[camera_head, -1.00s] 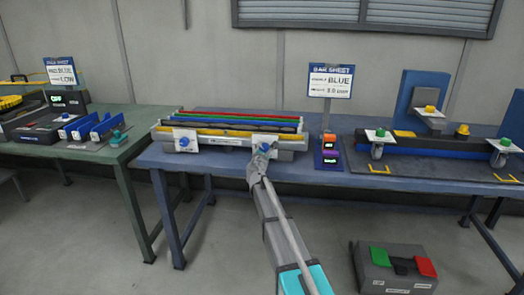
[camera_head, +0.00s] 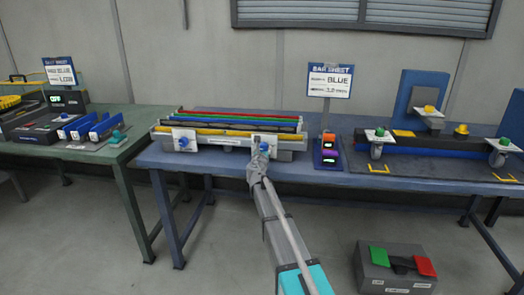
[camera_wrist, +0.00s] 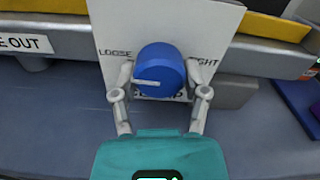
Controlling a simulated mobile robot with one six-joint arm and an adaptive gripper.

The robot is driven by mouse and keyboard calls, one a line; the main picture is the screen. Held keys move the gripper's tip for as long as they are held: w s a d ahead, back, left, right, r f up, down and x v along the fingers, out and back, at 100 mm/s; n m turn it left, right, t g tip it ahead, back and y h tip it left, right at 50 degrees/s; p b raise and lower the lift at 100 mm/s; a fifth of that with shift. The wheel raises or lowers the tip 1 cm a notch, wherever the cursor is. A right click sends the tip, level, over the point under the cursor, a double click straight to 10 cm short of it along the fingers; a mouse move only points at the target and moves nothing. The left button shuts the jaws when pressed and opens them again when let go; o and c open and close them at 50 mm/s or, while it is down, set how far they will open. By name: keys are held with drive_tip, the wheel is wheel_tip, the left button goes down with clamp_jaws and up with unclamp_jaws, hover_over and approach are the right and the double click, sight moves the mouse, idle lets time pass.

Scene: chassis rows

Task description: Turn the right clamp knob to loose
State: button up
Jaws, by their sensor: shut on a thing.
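The right clamp knob (camera_wrist: 160,68) is a round blue knob with a white pointer line, on a white plate (camera_wrist: 112,22). "LOOSE" is printed left of it and a partly hidden "TIGHT" right of it. The pointer line runs toward the left, just below the word LOOSE. My gripper (camera_wrist: 160,82) is shut on the knob, one finger on each side. In the head view my gripper (camera_head: 258,158) reaches the right end of the bar rack's front, with the blue knob (camera_head: 264,147) partly visible. The left clamp knob (camera_head: 183,142) is free.
The rack (camera_head: 220,143) holds several coloured bars on a blue table (camera_head: 230,174). A sign and a small display unit (camera_head: 328,152) stand just right of it. A grey box (camera_head: 394,270) with green and red parts sits on the floor.

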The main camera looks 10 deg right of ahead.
drive_tip(key=shift+w+a, duration=0.1)
drive_tip(key=shift+w, duration=0.05)
idle(0.3)
drive_tip(key=o, duration=1.1)
drive_tip(key=shift+o, duration=0.2)
drive_tip(key=shift+v, duration=0.9)
drive_tip(key=v, duration=1)
